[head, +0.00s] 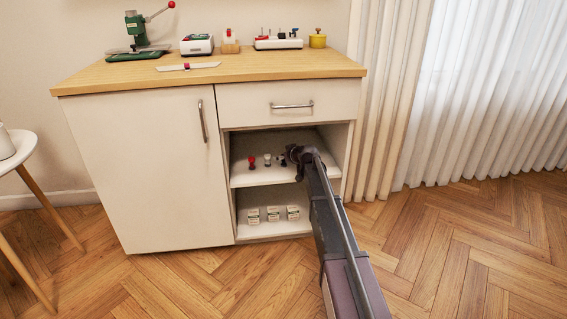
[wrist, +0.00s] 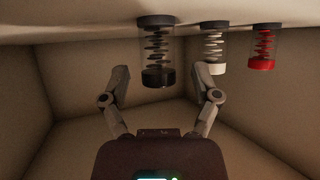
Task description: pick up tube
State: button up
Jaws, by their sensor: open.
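Three clear tubes with coiled contents stand on the upper shelf (head: 244,180) of the open compartment. The wrist view shows them upside down: a black-capped tube (wrist: 157,50), a white-capped tube (wrist: 213,48) and a red-capped tube (wrist: 262,47). In the head view, the red (head: 252,162) and white (head: 267,160) ones stand left of my gripper (head: 292,156), which partly hides the dark one. In the wrist view, my gripper (wrist: 162,74) is open, with its fingers spread to either side of the black-capped tube and nothing held. Contact cannot be told.
The compartment walls and the drawer (head: 288,103) above enclose my gripper. Several small boxes (head: 273,214) stand on the lower shelf. A closed cabinet door (head: 150,170) is to the left. Tools stand on the wooden top (head: 230,68). The floor at right is clear.

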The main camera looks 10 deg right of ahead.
dwell(0.3)
grip_shut()
jog(key=shift+r, duration=0.2)
notch_tip(320, 180, up, 3)
jog(key=p, duration=0.3)
jog(key=s+d+r+p, duration=0.1)
jog(key=s+d+p, duration=0.1)
jog(key=s, duration=1.3)
jog(key=shift+s+d+r, duration=0.3)
jog(key=shift+s+d, duration=0.05)
jog(key=shift+d, duration=0.25)
